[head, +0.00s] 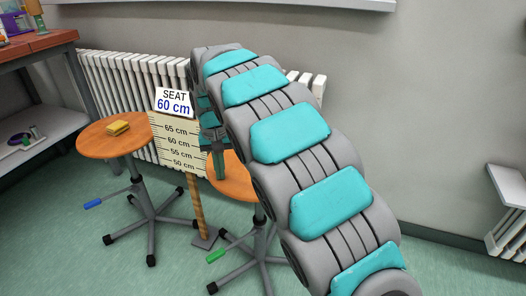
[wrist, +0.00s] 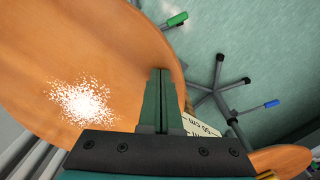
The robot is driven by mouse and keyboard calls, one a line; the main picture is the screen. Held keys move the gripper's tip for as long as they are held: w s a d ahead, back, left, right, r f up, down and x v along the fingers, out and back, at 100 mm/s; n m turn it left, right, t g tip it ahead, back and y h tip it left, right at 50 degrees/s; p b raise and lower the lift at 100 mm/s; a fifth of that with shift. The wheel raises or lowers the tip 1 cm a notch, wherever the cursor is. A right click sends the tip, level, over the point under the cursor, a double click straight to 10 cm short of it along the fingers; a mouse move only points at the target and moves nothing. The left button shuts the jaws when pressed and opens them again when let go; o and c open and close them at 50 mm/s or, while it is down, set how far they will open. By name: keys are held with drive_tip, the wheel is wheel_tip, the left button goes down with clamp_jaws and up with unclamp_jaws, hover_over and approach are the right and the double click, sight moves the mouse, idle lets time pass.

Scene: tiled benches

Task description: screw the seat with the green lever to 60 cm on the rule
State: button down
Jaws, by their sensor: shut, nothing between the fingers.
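The stool with the green lever (head: 216,256) has a round orange seat (head: 236,187), partly hidden behind my arm. Its edge shows beside the lower marks of the rule (head: 180,140); I cannot tell the exact reading. A sign (head: 174,101) on the rule says SEAT 60 cm. My gripper (head: 219,165) is shut and empty, pointing down at the seat near its rule side. In the wrist view its fingers (wrist: 160,100) are together over the orange seat (wrist: 85,45), and I cannot tell if they touch it. A patch of white powder (wrist: 82,103) lies on this seat. The green lever (wrist: 177,19) shows beyond the seat.
A second stool (head: 110,137) with a blue lever (head: 93,203) stands left, a yellow sponge (head: 118,127) on its seat. The rule stands on a post (head: 196,205) between the stools. A radiator (head: 105,75) is behind, a bench (head: 38,43) at left. Floor at front left is clear.

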drive_tip(key=shift+w+a, duration=0.1)
drive_tip(key=shift+r+p, duration=0.4)
drive_tip(key=shift+r, duration=0.9)
drive_tip(key=s+d+b, duration=0.1)
drive_tip(key=d, duration=0.3)
drive_tip(key=s+d+b, duration=0.1)
drive_tip(key=s+d, duration=0.1)
drive_tip(key=d, duration=0.3)
drive_tip(key=s+d+b, duration=0.1)
drive_tip(key=s+d, duration=0.1)
drive_tip(key=d, duration=0.2)
drive_tip(key=shift+d+b, duration=0.2)
drive_tip(key=shift+b, duration=0.2)
drive_tip(key=shift+f+b, duration=0.45)
drive_tip(key=shift+f, duration=1.05)
drive_tip(key=shift+a, duration=0.15)
